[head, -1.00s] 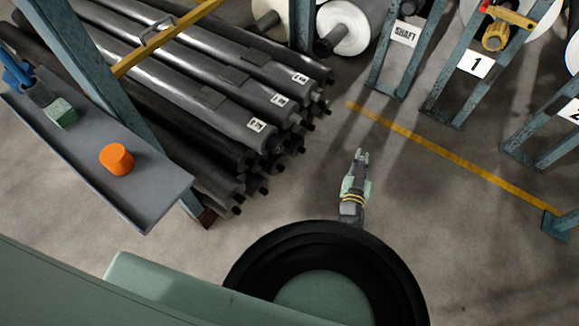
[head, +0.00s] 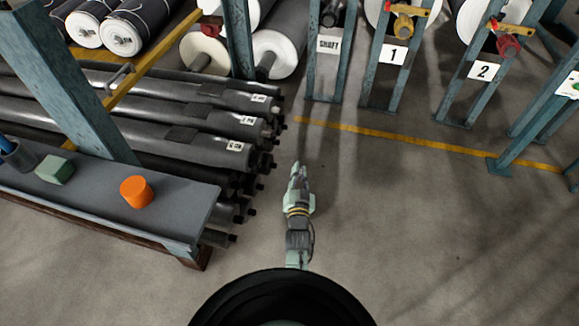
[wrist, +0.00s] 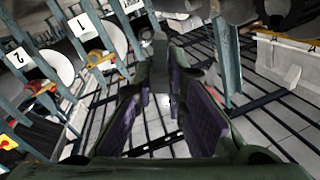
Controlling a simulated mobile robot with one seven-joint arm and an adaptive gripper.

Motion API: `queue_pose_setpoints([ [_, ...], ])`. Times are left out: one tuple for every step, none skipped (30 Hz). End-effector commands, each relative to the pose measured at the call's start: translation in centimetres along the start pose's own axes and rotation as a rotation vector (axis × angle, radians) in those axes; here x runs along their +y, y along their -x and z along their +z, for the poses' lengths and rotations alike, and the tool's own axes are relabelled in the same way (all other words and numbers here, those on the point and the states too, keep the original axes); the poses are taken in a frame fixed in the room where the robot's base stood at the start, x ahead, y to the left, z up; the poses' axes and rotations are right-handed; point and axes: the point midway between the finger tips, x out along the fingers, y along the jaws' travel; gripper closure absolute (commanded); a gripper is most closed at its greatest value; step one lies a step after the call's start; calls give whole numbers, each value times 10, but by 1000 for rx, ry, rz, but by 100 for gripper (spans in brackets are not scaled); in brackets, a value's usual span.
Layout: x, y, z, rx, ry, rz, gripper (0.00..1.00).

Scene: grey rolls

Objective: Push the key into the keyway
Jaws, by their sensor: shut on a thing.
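My gripper (head: 297,172) reaches forward over bare floor in the head view. In the wrist view its purple-padded fingers (wrist: 160,85) are closed on a small grey block, which appears to be the key (wrist: 160,48). The key sticks out past the fingertips and touches nothing else that I can see. In the head view it is too small to make out. The stand with the SHAFT sign (head: 328,45) is ahead, well apart from my gripper, with a dark shaft end (head: 329,17) at its top. I cannot make out the keyway.
Stands marked 1 (head: 397,56) and 2 (head: 484,70) are to the right. A rack of dark rollers (head: 190,115) is close on the left. A grey shelf (head: 185,200) holds an orange cylinder (head: 136,191) and a green block (head: 55,169). The floor right of my gripper is clear.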

Motion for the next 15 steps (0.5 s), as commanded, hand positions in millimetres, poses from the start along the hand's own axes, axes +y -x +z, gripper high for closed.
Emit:
queue_pose_setpoints([
  [1, -3, -5, 10, -62, 18, 100],
  [1, -4, -7, 15, -98, 27, 100],
  [1, -5, -9, 20, -146, 38, 100],
  [1, -6, -10, 25, -181, 47, 100],
  [2, -7, -11, 30, -215, 55, 100],
  [1, -9, -13, 36, -258, 63, 100],
  [1, -9, -14, 40, -286, 69, 100],
  [1, -10, -15, 45, -316, 74, 100],
  [0, -11, -15, 50, -349, 79, 100],
  [-1, -12, -16, 54, -375, 83, 100],
  [-1, -12, -16, 57, -395, 87, 100],
  [-2, -13, -17, 61, -424, 90, 100],
  [-2, -14, -17, 65, -445, 93, 100],
  [-2, -14, -17, 68, -464, 95, 100],
  [-3, -15, -18, 72, -491, 99, 100],
])
